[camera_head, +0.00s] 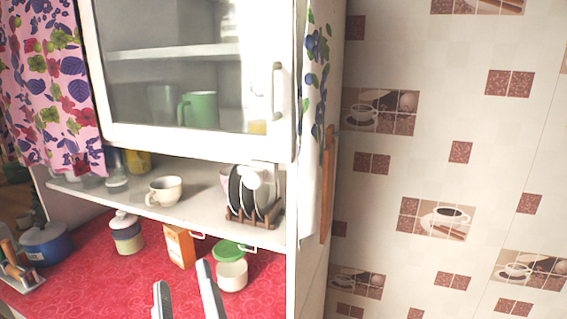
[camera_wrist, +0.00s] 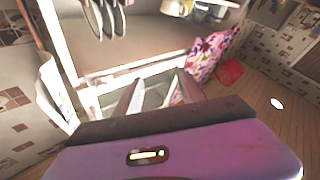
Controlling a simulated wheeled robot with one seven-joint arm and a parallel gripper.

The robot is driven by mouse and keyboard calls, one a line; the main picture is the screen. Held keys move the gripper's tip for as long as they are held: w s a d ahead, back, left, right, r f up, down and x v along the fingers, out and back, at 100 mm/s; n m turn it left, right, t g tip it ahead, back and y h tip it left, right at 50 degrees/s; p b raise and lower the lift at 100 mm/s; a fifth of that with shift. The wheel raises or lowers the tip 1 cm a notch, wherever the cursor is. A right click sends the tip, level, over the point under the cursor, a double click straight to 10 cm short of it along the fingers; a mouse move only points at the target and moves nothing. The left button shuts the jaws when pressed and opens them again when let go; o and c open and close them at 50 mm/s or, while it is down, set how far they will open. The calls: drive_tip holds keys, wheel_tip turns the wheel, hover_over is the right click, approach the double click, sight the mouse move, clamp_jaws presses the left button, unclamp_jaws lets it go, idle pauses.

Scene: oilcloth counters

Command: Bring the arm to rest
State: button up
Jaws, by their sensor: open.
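My gripper (camera_head: 183,277) shows at the bottom of the head view, with its two pale fingers apart and nothing between them. It appears in front of the red patterned counter (camera_head: 90,272), with the tips pointing up in the picture. In the wrist view my gripper (camera_wrist: 157,88) is also open and empty, below the shelf edge in the picture. The rest of my arm is out of the head view.
A white cabinet with a glass door (camera_head: 199,140) hangs above a shelf holding a cup (camera_head: 164,191) and a plate rack (camera_head: 252,216). An orange box (camera_head: 179,246), a green-lidded jar (camera_head: 232,276) and a blue pot (camera_head: 46,244) stand on the counter. A tiled wall (camera_head: 450,150) is right.

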drive_tip(key=s+d+f+m+g, duration=0.1)
drive_tip(key=s+d+f, duration=0.4)
drive_tip(key=d+f, duration=0.25)
drive_tip(key=s+d+f+m, duration=0.1)
drive_tip(key=s+d+f, duration=0.3)
drive_tip(key=d+f, duration=0.3)
drive_tip(key=s+d+f+m+g+h, duration=0.1)
drive_tip(key=s+d+f+m+h, duration=0.3)
drive_tip(key=s+d, duration=0.5)
drive_tip(key=s+d+f+m+g+h, duration=0.2)
drive_tip(key=s+d+f+m+h, duration=0.1)
drive_tip(key=s+d, duration=0.6)
drive_tip(key=shift+s+d+f+m+g+h, duration=0.15)
drive_tip(key=shift+s+f+m+g+h, duration=0.2)
drive_tip(key=shift+s+f+h, duration=0.7)
drive_tip(key=shift+s+r+y, duration=0.15)
drive_tip(key=shift+s+y, duration=0.05)
drive_tip(key=shift+y, duration=0.05)
